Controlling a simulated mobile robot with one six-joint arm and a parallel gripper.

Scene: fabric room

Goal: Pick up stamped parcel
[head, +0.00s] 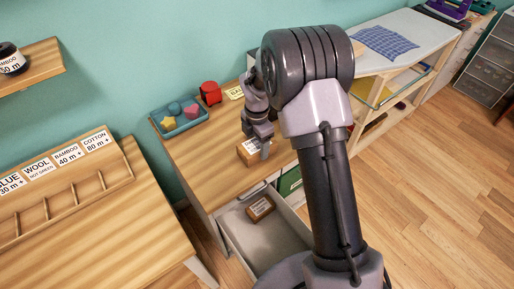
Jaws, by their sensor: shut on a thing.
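A small brown parcel (248,153) with a white label is at the front edge of the wooden desk (195,160). My gripper (258,151) points down at it and is shut on it. I cannot tell whether the parcel rests on the desk or hangs just above it. One finger and the wrist hide part of it. A second brown parcel (261,208) with a pale label lies in the open drawer (238,232) below. The stamp marks are too small to make out on either.
Wooden floor (440,180) is clear at right.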

